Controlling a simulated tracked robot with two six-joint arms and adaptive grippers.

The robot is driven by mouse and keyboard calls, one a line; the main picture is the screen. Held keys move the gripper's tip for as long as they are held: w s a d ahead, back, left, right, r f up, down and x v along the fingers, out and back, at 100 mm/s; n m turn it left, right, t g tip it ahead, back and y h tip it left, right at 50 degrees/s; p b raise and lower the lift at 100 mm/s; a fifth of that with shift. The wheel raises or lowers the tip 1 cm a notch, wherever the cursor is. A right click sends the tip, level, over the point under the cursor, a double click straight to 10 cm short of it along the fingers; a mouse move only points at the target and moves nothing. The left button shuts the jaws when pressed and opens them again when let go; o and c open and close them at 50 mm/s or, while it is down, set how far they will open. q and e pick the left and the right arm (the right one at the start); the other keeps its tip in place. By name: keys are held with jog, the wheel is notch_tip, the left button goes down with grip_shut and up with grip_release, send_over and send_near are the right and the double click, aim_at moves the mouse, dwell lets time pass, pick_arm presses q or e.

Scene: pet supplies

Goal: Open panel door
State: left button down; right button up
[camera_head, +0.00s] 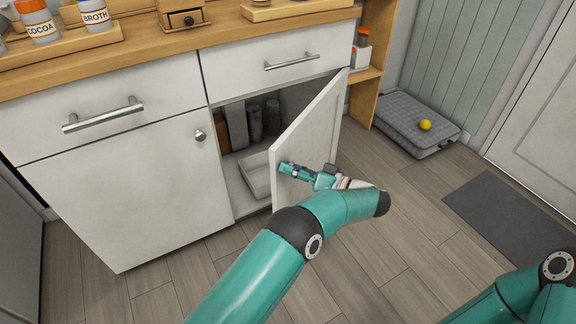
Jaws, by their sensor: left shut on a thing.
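The white panel door (318,120) of the lower cabinet stands part open, swung outward from its right side. The inside of the cabinet shows to the left of it. My left gripper (286,169) is at the front face of this door, close to its free edge, and its jaws are shut on the door's knob. The knob itself is hidden by the fingers. My right arm shows only in part at the bottom right corner, and its gripper is out of view.
Jars (255,122) and a pale tray (256,174) sit inside the cabinet. A closed left door has a round knob (200,135). A grey pet bed with a yellow ball (425,125) and a dark mat (515,215) lie on the floor at right. The floor before the cabinet is clear.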

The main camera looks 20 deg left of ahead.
pick_arm(q)
jog(key=shift+d, duration=0.4)
jog(key=c, duration=0.8)
grip_release()
jog(key=shift+o, duration=0.2)
jog(key=shift+a, duration=0.1)
notch_tip(320, 180, up, 10)
